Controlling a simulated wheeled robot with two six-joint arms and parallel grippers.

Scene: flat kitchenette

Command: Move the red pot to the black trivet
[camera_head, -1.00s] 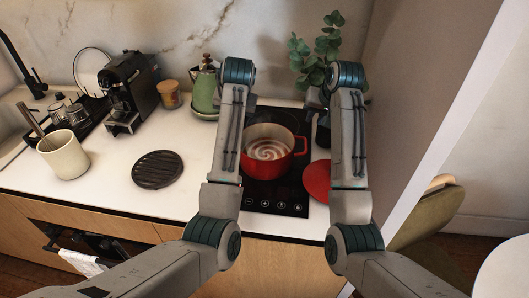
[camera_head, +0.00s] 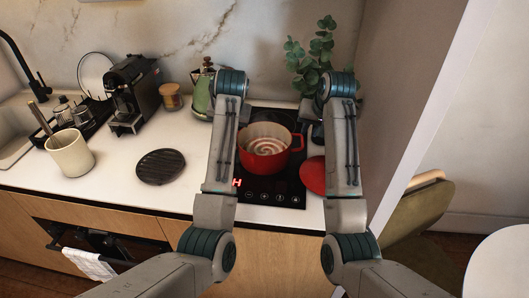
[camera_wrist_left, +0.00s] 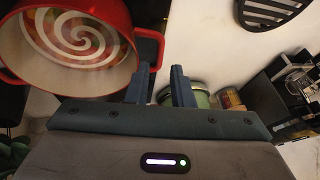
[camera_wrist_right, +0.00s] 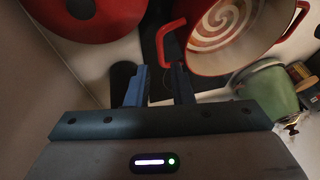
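The red pot (camera_head: 265,160) stands on the black cooktop, with pale swirled contents. The round black trivet (camera_head: 160,166) lies bare on the counter, left of the pot; its edge shows in the left wrist view (camera_wrist_left: 268,14). My left gripper (camera_wrist_left: 160,86) is open and empty, close to one red pot handle (camera_wrist_left: 152,40); the arm hides it in the head view. My right gripper (camera_wrist_right: 158,86) is open and empty, with the other handle (camera_wrist_right: 163,45) just beyond its fingertips. In the head view it (camera_head: 314,112) is at the pot's right, partly hidden.
A red lid (camera_head: 313,176) lies right of the cooktop (camera_head: 275,188), partly under my right arm. A green kettle (camera_head: 202,98), a jar (camera_head: 171,97) and a coffee machine (camera_head: 132,95) stand at the back. A cream utensil crock (camera_head: 70,155) is left of the trivet.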

